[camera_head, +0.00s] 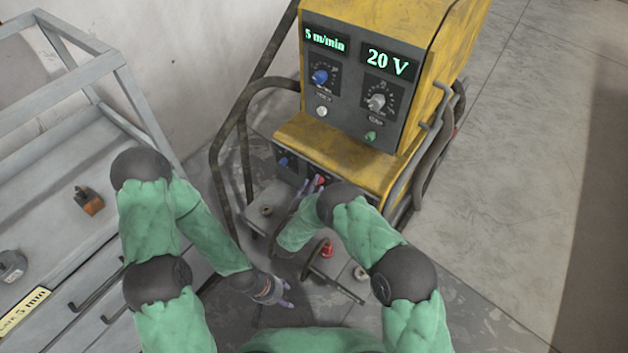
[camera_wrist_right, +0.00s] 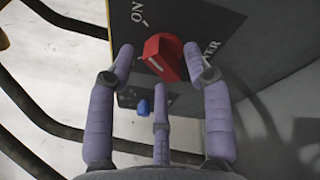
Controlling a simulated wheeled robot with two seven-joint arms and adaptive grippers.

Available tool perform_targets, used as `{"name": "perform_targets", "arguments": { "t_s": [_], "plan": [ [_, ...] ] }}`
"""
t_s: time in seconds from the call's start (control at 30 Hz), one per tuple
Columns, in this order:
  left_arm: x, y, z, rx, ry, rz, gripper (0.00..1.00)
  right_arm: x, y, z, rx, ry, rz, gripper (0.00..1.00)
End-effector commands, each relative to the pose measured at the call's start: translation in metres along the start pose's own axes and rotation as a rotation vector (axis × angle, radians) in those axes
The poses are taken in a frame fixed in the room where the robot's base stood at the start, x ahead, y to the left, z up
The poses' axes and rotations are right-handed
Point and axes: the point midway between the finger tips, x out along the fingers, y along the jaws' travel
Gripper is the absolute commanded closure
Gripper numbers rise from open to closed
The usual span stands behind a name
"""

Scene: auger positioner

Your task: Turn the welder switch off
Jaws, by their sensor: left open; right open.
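The welder (camera_head: 420,95) is a yellow machine with a dark front; its displays are lit, reading 5 m/min and 20 V. Its red switch (camera_wrist_right: 160,56) is on the lower dark panel, beside a printed "ON" and a partly hidden label ending in "WER". The switch shows small in the head view (camera_head: 319,181). My right gripper (camera_wrist_right: 160,62) is open, with its purple fingers around the red switch; I cannot tell if they touch it. My left gripper (camera_head: 282,292) is open and empty, low over the floor, away from the welder.
A blue knob (camera_wrist_right: 143,107) is on the panel near the red switch. Dark cart tubes (camera_head: 222,150) run beside the welder. A grey workbench (camera_head: 50,210) stands at left with an orange-black block (camera_head: 88,200). The floor at right is clear.

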Motion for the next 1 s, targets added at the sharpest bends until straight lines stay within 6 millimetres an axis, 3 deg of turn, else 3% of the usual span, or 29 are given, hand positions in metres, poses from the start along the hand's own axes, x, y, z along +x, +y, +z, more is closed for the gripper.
{"name": "perform_targets", "arguments": {
  "t_s": [0.33, 0.53, 1.0],
  "plan": [
    [0.0000, 0.0000, 0.0005, 0.000, -0.001, 0.000, 0.48, 0.0015, -0.0008, 0.0006, 0.000, 0.001, 0.000, 0.49],
    [0.0000, 0.0000, 0.0004, 0.000, -0.001, 0.000, 0.48, 0.0014, -0.0009, 0.0005, 0.000, 0.001, 0.000, 1.00],
    [0.0000, 0.0000, 0.0002, 0.000, -0.001, 0.000, 0.48, 0.0011, -0.0005, 0.0001, -0.070, 0.017, -0.013, 1.00]
  ]
}}
